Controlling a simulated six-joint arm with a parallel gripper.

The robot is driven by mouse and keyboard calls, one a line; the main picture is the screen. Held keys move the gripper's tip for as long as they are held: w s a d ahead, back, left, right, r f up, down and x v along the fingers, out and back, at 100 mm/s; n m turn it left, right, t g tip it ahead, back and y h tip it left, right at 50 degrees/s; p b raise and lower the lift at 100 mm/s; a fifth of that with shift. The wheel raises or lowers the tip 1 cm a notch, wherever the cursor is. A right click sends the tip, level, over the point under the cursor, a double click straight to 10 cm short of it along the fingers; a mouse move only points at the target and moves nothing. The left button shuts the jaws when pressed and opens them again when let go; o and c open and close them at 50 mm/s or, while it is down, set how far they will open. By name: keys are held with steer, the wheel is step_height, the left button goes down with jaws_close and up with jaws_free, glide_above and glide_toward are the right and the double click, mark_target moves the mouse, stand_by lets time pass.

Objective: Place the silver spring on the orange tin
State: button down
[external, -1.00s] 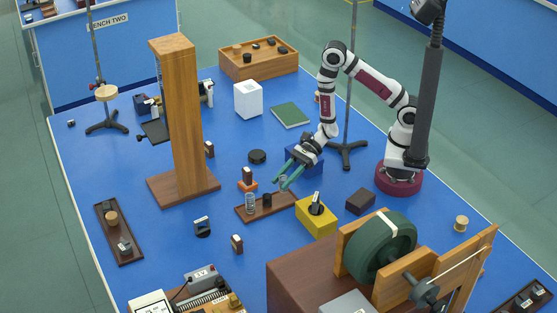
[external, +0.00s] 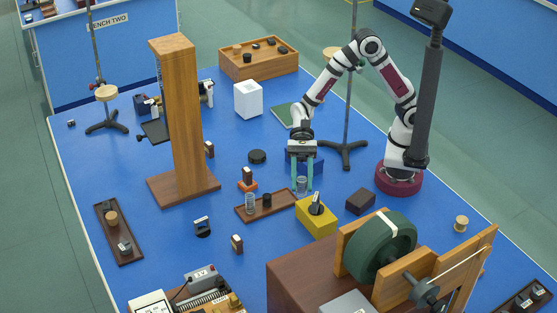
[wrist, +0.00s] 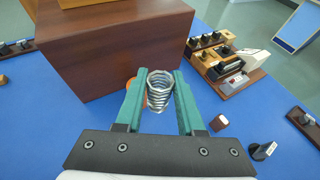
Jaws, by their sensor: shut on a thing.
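The silver spring (wrist: 160,90) is a wire coil held upright between the green fingers of my gripper (wrist: 158,82). In the external view the spring (external: 301,185) hangs at the fingertips of my gripper (external: 302,178), beside the yellow box and above the tray's right end. In the wrist view a rounded orange thing (wrist: 131,90), perhaps the orange tin, shows partly behind the left finger, near the brown box. I cannot clearly find that thing in the external view.
A wooden tray (external: 240,212) holds another coil (external: 250,203) and a dark cylinder. A yellow box (external: 317,222) stands beside it. A large brown box (external: 300,285) carries a green wheel. An orange base (external: 247,186) bears a small brown block. Open blue table lies left of the tray.

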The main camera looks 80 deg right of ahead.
steer(key=s+a+f, duration=0.2)
steer(key=a, duration=0.1)
steer(key=s+a+f, duration=0.2)
steer(key=s+a, duration=0.1)
steer(key=s+a+f, duration=0.2)
steer(key=a+f, duration=0.1)
steer(key=shift+s+a, duration=0.15)
steer(key=shift+a, duration=0.2)
steer(key=shift+f, duration=1.95)
steer(key=c, duration=0.5)
jaws_free()
steer(key=shift+f, duration=0.1)
